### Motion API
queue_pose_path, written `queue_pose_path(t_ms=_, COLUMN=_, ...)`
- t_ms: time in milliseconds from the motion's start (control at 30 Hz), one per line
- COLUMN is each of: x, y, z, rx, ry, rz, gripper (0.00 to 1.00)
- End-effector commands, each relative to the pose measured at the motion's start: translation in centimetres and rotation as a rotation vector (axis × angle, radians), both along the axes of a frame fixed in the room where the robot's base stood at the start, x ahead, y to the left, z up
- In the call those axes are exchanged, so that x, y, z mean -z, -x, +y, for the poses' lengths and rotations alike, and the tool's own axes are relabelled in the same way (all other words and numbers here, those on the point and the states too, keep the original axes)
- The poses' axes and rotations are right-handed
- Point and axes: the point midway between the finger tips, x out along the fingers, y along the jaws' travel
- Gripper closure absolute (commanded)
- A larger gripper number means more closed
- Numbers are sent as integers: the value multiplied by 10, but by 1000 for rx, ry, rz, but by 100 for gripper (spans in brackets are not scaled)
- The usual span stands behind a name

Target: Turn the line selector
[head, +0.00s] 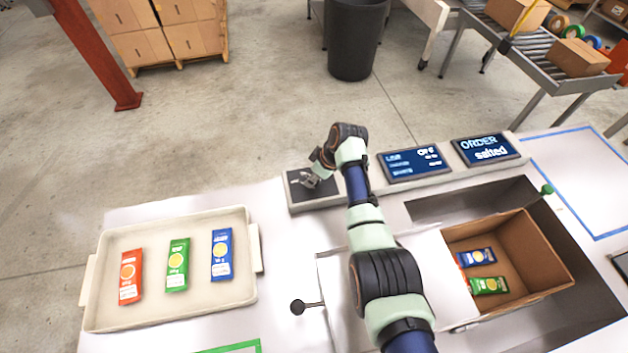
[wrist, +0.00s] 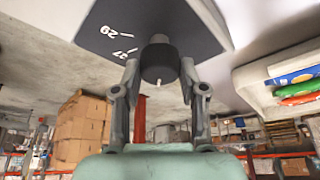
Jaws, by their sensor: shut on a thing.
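The line selector is a dark round knob (wrist: 159,62) with a white pointer mark, on a dark dial plate (wrist: 105,35) printed with 29 and 27. The plate also shows in the head view (head: 297,191), at the left end of a pale console. My gripper (head: 312,181) reaches down to the plate there and hides most of the knob. In the wrist view my gripper (wrist: 159,68) has one finger on each side of the knob and is shut on it.
Two screens stand right of the dial: a status screen (head: 414,162) and an order screen (head: 487,149) reading "ORDER salted". A tray (head: 145,319) with red, green and blue packets lies at left. An open carton (head: 539,252) with packets sits at right.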

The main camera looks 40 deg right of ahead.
Motion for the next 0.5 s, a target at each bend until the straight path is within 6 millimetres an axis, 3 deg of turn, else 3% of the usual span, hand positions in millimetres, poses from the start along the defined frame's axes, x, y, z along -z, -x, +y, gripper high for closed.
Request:
queue_pose_path(t_ms=33, x=6, y=0, z=-1, rx=-36, ry=-1, rz=-1, gripper=93)
queue_pose_path(t_ms=500, x=3, y=-1, z=-2, rx=-311, ry=2, rz=0, gripper=93)
